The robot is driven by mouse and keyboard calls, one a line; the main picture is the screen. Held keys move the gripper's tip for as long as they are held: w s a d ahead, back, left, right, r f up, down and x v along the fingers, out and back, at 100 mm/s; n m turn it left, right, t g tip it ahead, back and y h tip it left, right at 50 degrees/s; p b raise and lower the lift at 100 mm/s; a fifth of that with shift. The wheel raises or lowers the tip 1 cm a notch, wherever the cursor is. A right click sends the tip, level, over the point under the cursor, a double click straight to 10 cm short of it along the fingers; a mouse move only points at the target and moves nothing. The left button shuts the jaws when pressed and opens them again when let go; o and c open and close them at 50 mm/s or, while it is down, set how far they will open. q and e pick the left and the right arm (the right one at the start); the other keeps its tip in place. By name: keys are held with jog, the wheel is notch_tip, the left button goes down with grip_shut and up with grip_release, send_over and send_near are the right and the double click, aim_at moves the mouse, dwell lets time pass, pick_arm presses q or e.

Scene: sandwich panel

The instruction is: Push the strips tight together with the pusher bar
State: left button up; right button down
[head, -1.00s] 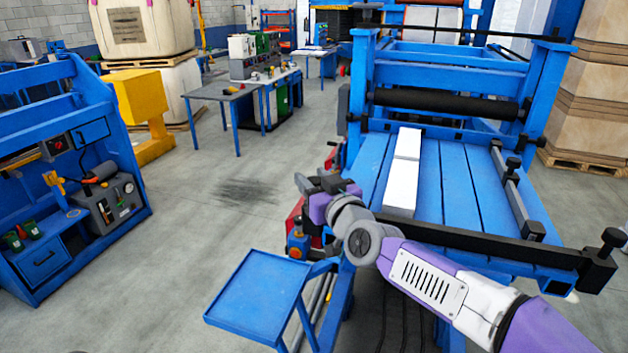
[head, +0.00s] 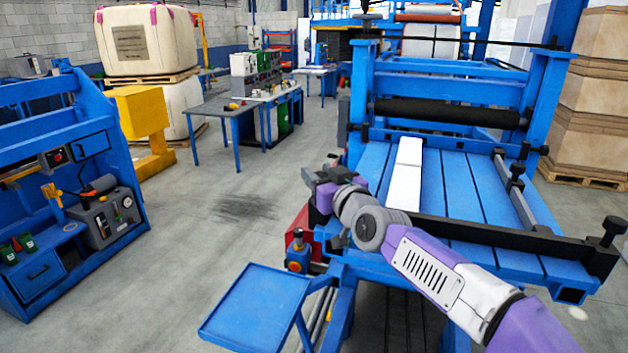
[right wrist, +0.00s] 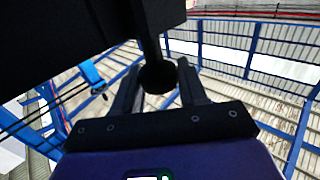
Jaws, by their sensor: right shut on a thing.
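Two white strips lie end to end on the slatted blue table, the far one (head: 409,150) and the near one (head: 404,187). A thin line marks the seam between them; I cannot tell if any gap is left. The black pusher bar (head: 520,238) lies across the table near its front edge, at the near strip's front end; whether they touch is unclear. My right gripper (head: 325,188) is at the bar's left end. In the right wrist view its fingers are shut on a dark round knob (right wrist: 157,77) of the bar. My left gripper is not in view.
A black roller (head: 445,108) spans the blue frame beyond the strips. A rail with black clamps (head: 515,190) runs along the table's right side. An empty blue tray (head: 255,308) stands at front left. The slats right of the strips are clear.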

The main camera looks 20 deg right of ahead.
jog(key=c, duration=0.7)
grip_release()
jog(key=shift+c, duration=0.2)
jog(key=shift+s+d+b, duration=0.25)
jog(key=shift+s, duration=1.65)
jog(key=shift+s+d+b, duration=0.2)
jog(key=shift+s+b, duration=0.05)
jog(key=shift+s, duration=1.6)
